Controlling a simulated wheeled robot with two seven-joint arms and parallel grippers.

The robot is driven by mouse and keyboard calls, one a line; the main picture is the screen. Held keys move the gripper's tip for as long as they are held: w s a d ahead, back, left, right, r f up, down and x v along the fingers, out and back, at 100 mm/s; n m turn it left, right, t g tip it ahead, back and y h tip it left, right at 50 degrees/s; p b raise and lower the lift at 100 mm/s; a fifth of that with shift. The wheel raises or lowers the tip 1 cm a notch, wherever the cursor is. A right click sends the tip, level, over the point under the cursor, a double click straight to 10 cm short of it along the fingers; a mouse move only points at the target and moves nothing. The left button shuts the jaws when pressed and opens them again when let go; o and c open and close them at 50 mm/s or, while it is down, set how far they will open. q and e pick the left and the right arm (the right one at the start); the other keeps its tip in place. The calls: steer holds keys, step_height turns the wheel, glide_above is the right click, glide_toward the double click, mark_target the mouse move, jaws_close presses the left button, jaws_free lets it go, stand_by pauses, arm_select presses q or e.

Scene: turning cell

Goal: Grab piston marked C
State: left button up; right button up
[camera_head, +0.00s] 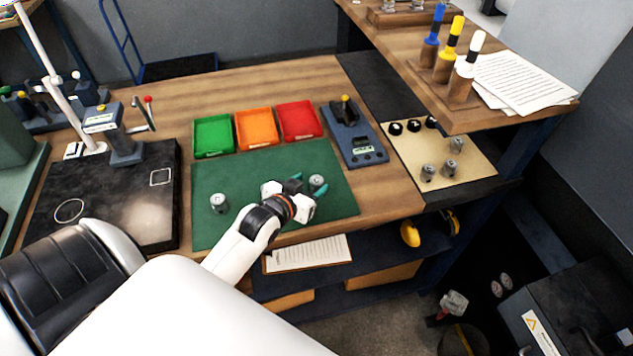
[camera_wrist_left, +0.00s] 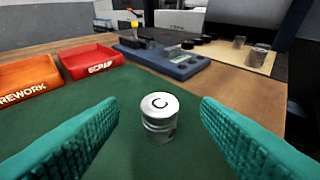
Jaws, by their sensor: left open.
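The piston marked C (camera_wrist_left: 160,117) stands upright on the green mat (camera_wrist_left: 95,100), its letter C readable on the top face in the left wrist view. In the head view this piston (camera_head: 317,182) is at the right part of the mat. My left gripper (camera_head: 309,189) is open around it, with one teal finger on each side. In the left wrist view the fingers (camera_wrist_left: 160,140) are apart from the piston, with mat showing on both sides. Another grey piston (camera_head: 219,202) stands at the left of the mat; its mark is not readable. My right gripper is not in view.
Green (camera_head: 213,136), orange (camera_head: 255,129) and red (camera_head: 299,121) trays stand behind the mat. A blue gauge device (camera_head: 355,140) is at the back right. Several pistons stand on a tan board (camera_head: 470,172) farther right. A black plate with a stand (camera_head: 110,200) is at left.

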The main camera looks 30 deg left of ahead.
mark_target(320, 180)
arm_select(q)
steer(key=shift+s+f+p+x, duration=0.1)
steer(key=shift+f+p+x, duration=0.15)
steer(key=shift+x, duration=0.9)
steer(key=shift+s+f+p+x, duration=0.1)
steer(key=shift+p+x, duration=0.2)
steer(key=shift+x, duration=0.85)
steer(key=shift+f+p+x, duration=0.2)
steer(key=shift+p+x, duration=0.05)
steer(key=shift+x, duration=0.85)
steer(key=shift+s, duration=0.1)
steer(key=c, duration=1.1)
